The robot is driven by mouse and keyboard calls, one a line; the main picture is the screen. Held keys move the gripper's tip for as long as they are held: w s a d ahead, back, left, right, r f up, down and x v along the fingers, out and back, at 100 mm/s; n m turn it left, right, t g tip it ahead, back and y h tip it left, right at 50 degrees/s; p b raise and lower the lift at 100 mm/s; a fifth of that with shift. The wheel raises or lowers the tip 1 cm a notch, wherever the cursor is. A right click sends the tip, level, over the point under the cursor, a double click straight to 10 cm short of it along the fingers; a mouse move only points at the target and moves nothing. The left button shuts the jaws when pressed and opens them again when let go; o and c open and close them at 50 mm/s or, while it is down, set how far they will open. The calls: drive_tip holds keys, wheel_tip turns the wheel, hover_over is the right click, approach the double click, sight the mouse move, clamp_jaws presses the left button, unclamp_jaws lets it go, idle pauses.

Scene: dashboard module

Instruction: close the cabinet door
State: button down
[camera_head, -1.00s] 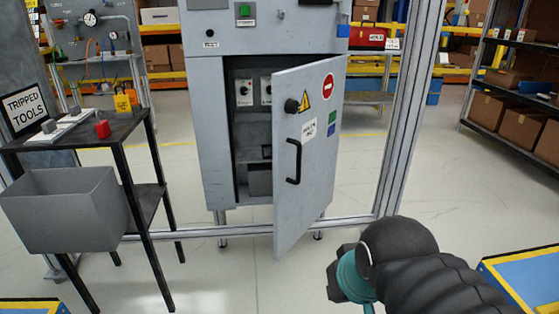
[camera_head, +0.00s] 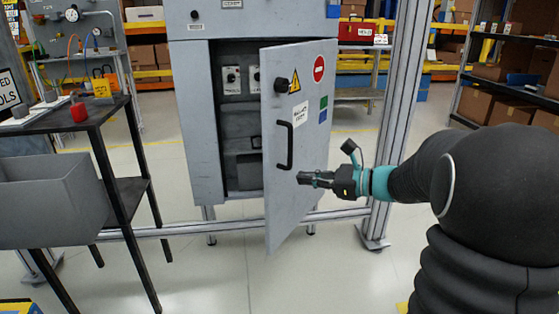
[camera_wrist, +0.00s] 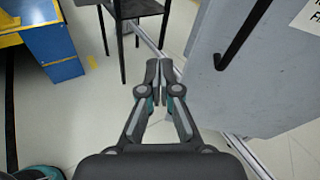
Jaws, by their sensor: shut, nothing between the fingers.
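The grey cabinet (camera_head: 203,140) stands in the middle of the head view, its door (camera_head: 300,185) swung open toward me and to the right. The door has a black handle (camera_head: 284,145), a black knob and warning stickers on its outer face. Two switch units and dark items show inside. My gripper (camera_head: 302,178) is shut and empty. It appears in front of the door's outer face, below and right of the handle; I cannot tell if it touches. In the wrist view my gripper (camera_wrist: 160,68) points past the left of the door (camera_wrist: 250,85), with the handle (camera_wrist: 243,35) at upper right.
A black table (camera_head: 100,125) with a grey bin (camera_head: 50,205) stands at the left. An aluminium frame post (camera_head: 392,110) rises right of the door, and a low rail (camera_head: 250,223) runs along the cabinet's base. Shelves with boxes (camera_head: 500,100) stand at the right.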

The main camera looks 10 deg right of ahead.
drive_tip(key=w+d+m+t, duration=0.3)
drive_tip(key=w+d, duration=0.1)
drive_tip(key=d, duration=0.1)
drive_tip(key=b, duration=0.2)
approach(271, 154)
drive_tip(key=shift+m, duration=0.3)
drive_tip(key=x, duration=0.7)
drive_tip(key=shift+w, duration=0.1)
